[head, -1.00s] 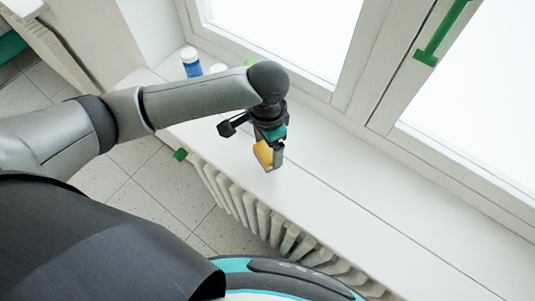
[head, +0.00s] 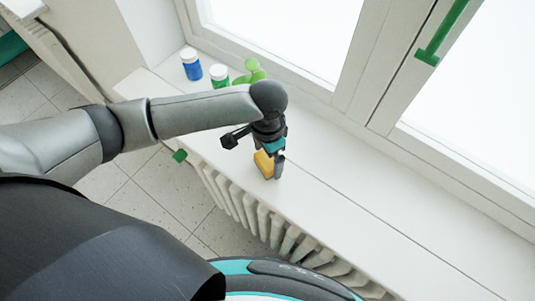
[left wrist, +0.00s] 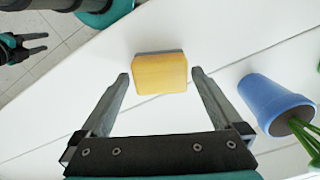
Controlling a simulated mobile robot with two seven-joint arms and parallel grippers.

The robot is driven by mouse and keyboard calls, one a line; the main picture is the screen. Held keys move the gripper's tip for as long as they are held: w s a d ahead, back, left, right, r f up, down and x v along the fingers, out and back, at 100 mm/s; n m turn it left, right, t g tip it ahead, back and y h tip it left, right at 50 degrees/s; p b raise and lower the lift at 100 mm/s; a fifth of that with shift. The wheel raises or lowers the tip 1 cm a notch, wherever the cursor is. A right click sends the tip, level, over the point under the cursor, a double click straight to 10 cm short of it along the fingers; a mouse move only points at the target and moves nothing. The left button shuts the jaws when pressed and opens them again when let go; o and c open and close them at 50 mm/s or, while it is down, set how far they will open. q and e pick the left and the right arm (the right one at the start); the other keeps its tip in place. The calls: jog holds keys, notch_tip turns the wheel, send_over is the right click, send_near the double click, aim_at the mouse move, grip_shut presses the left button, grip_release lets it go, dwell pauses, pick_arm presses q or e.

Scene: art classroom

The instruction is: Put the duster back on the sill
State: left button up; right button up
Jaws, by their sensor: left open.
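The duster (head: 264,164), a yellow block with a grey part behind it, is at the white sill (head: 345,220), near its front edge, in the head view. My left gripper (head: 273,166) is right at it, pointing down. In the left wrist view the duster (left wrist: 160,73) lies between and slightly beyond the tips of my left gripper (left wrist: 160,76). Both fingers are spread, with a gap on each side of the block. My right gripper (left wrist: 37,43) shows small at the top left of the left wrist view, its fingers apart and empty. The head view does not show it.
A blue jar (head: 191,64), a green jar (head: 219,76) and a green plant (head: 250,74) stand on the sill behind my arm. The plant's blue pot (left wrist: 275,102) is right of my left gripper. A radiator (head: 240,200) is below the sill. The sill's right stretch is clear.

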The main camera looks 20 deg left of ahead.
aim_at(268, 159)
pick_arm(q)
jog(key=shift+r, duration=0.15)
notch_tip(268, 159, up, 12)
jog(key=p, duration=0.1)
dwell(0.7)
